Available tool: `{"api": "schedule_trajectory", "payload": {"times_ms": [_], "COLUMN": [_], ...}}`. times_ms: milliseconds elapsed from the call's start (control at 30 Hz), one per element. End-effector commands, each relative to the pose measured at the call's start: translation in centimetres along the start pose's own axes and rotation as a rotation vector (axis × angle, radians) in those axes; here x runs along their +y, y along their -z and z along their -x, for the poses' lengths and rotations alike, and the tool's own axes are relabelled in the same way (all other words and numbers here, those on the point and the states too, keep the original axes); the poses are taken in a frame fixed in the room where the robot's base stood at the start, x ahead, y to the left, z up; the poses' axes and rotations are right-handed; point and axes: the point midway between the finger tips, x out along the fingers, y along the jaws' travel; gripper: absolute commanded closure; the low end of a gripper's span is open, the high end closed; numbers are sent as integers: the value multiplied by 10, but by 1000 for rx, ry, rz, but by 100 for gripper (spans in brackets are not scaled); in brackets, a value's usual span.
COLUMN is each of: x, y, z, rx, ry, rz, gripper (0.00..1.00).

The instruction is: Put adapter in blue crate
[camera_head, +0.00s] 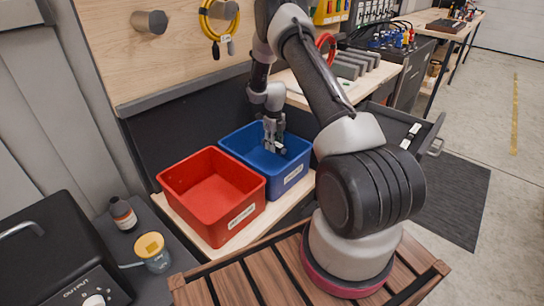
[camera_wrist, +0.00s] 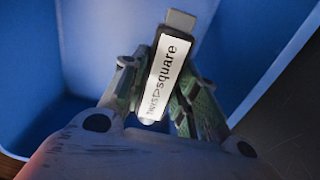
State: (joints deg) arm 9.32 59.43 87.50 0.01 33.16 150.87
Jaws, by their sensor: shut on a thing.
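The adapter (camera_wrist: 165,68) is a small dark stick with a white label and a metal plug end. My gripper (camera_wrist: 157,92) is shut on it in the wrist view. The blue crate (camera_wrist: 85,40) fills most of the background there. In the head view the blue crate (camera_head: 290,180) stands on a wooden shelf, and my gripper (camera_head: 272,148) points down within its opening. The adapter is too small to make out clearly in the head view. I cannot tell its height above the crate floor.
A red crate (camera_head: 240,221) stands directly left of the blue one. A bottle (camera_head: 123,213) and a yellow-lidded jar (camera_head: 152,251) stand at the lower left beside a black device (camera_head: 60,250). An open drawer (camera_head: 405,128) lies to the right. A dark panel rises behind the crates.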

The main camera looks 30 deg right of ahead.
Motion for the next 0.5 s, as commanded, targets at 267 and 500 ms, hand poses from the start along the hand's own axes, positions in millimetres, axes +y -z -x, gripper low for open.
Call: {"api": "schedule_trajectory", "payload": {"times_ms": [267,500], "x": [0,0], "y": [0,-1], "z": [-30,-45], "rx": [1,-2], "ry": [0,1], "rz": [2,3], "gripper": [97,97]}}
